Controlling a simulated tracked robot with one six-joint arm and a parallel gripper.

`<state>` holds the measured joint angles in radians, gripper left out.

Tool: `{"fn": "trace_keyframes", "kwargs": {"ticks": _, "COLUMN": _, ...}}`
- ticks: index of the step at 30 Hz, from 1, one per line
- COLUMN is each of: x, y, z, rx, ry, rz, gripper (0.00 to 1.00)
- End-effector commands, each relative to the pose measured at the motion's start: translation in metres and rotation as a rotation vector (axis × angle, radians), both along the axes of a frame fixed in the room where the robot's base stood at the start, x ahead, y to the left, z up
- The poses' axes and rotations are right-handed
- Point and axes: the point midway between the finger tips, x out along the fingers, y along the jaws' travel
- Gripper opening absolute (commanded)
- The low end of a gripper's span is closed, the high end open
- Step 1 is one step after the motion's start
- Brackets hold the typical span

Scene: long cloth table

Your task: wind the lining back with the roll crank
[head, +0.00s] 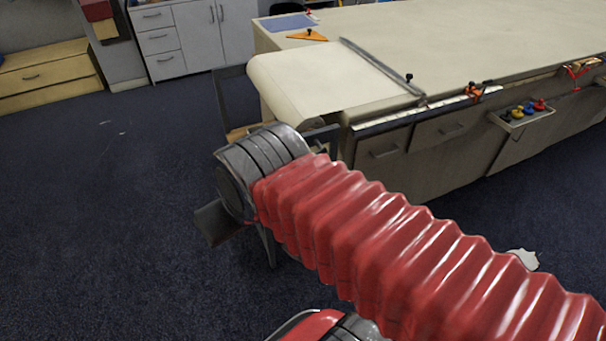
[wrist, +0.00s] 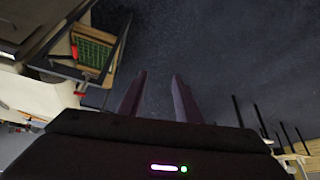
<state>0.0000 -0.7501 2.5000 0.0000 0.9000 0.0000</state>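My gripper (wrist: 158,75) is open, with its two dark fingers apart and only dark floor between them in the wrist view. In the head view my red bellows arm hides most of it. The cream lining (head: 312,82) lies flat over the near left end of the long table and bends down over its end edge. A dark frame (head: 221,97) stands at that end, partly behind my arm. The roll crank cannot be made out for certain; a small red piece (wrist: 74,48) on a dark bar shows left of my fingers in the wrist view, apart from them.
A metal bar (head: 380,70) lies across the table (head: 470,40). A small tray (head: 525,115) with coloured knobs hangs on its side. A green gridded thing (wrist: 93,52) sits in a frame left of my fingers. Thin dark legs (wrist: 262,120) stand at right.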

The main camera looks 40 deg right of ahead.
Motion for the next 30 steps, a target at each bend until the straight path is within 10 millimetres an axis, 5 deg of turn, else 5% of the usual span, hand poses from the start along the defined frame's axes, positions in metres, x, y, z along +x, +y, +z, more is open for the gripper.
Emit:
{"fn": "trace_keyframes", "kwargs": {"ticks": 14, "x": 0.017, "y": -0.01, "z": -0.003, "rx": -0.022, "ry": -0.018, "rz": -0.014, "gripper": 0.36}}
{"fn": "trace_keyframes", "kwargs": {"ticks": 30, "x": 0.133, "y": -0.112, "z": -0.045, "rx": -0.214, "ry": -0.177, "rz": -0.058, "gripper": 0.36}}
